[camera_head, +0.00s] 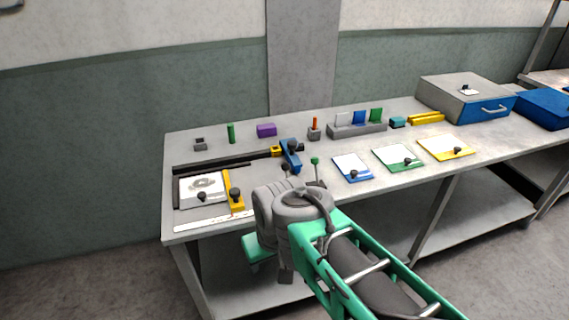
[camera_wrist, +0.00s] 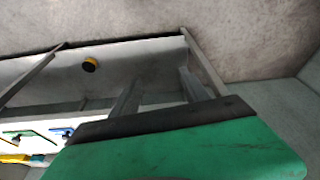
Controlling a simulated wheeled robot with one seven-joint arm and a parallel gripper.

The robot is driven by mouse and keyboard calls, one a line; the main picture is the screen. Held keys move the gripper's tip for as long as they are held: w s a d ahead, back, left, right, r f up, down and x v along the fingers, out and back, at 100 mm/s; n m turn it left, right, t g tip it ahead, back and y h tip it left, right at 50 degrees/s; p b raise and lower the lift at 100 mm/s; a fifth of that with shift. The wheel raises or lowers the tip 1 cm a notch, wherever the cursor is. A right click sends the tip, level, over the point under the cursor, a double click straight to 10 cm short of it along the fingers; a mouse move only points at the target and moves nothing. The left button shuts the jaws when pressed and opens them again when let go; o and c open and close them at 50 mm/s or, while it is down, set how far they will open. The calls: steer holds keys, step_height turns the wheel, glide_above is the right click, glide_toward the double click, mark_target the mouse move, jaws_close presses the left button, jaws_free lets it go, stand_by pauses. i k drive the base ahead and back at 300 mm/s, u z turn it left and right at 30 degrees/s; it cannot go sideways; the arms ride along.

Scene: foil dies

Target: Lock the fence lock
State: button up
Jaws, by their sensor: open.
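No part in the head view is marked as the fence lock. A yellow fence-like bar (camera_head: 230,185) with a black knob (camera_head: 235,193) stands along the right side of a white plate (camera_head: 188,190). A blue block with a dark knob (camera_head: 291,155) sits at the right end of a dark rail. A thin lever with a green ball (camera_head: 315,161) stands right of it. My gripper (camera_wrist: 158,72) shows in the wrist view as two grey fingers, apart and empty, over the floor side of the bench. In the head view my grey wrist hides the bench's front edge, and the fingers are unclear.
Blue (camera_head: 353,168), green (camera_head: 397,157) and yellow (camera_head: 446,148) framed cards lie on the bench. A slotted grey holder (camera_head: 357,131) and a purple block (camera_head: 266,130) stand behind. A grey box with a blue front (camera_head: 484,109) is at right. A white ruler (camera_head: 212,220) lies in front.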

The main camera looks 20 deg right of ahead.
mark_target(286, 166)
steer(key=z, duration=1.1)
steer(key=i, duration=0.75)
steer(key=u, duration=2.5)
